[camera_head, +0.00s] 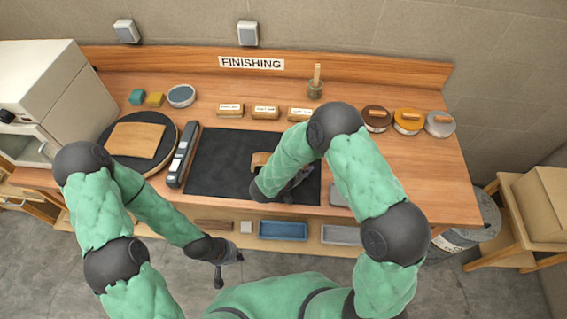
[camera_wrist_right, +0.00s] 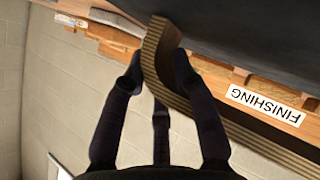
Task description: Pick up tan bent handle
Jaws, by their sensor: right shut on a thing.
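The tan bent handle (camera_head: 260,160) shows only in part in the head view, over the black mat, with my right arm covering the rest. In the right wrist view the handle (camera_wrist_right: 158,52) is a curved piece with layered edges. The fingers of my right gripper (camera_wrist_right: 160,75) are on both sides of it and closed on it. In the head view my right gripper (camera_head: 293,185) is mostly hidden by its forearm. My left gripper (camera_head: 219,277) hangs in front of the bench, away from the handle; its fingers are too small to read.
The black mat (camera_head: 215,160) lies mid-bench, with a long dark tool (camera_head: 184,155) at its left. A round dark board (camera_head: 115,150) holds a wooden piece (camera_head: 135,140). Labelled blocks (camera_head: 265,112) and round tins (camera_head: 407,121) stand behind. A blue tray (camera_head: 283,230) is on the lower shelf.

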